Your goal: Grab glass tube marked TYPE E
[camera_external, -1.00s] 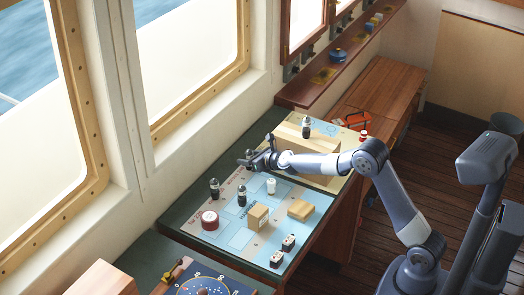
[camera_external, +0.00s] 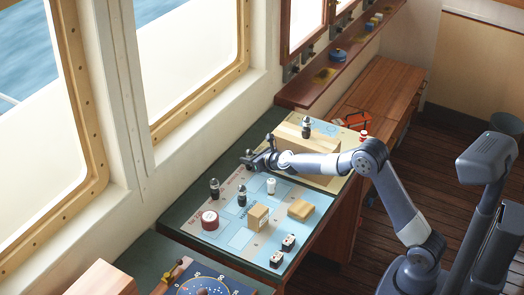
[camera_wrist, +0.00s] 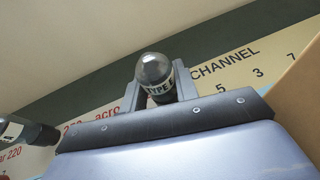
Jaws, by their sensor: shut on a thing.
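My gripper (camera_external: 250,158) is at the window-side edge of the chart-covered desk, with its jaws closed around a dark glass tube with a rounded grey top. In the wrist view the tube (camera_wrist: 154,72) stands between the two fingers (camera_wrist: 156,88). Its white band reads "TYPE", with the last letter partly cut off at the edge and looking like E. The fingers hide its lower part, so I cannot tell whether it touches the desk. Another dark tube with a white band (camera_wrist: 30,131) shows at the left of the wrist view.
Two dark tubes (camera_external: 214,189) (camera_external: 242,196), a white piece (camera_external: 271,186), a red-rimmed roll (camera_external: 210,220) and small boxes (camera_external: 258,217) stand on the chart in front. A large wooden box (camera_external: 318,148) with a dark tube (camera_external: 306,128) on top is close beside my arm.

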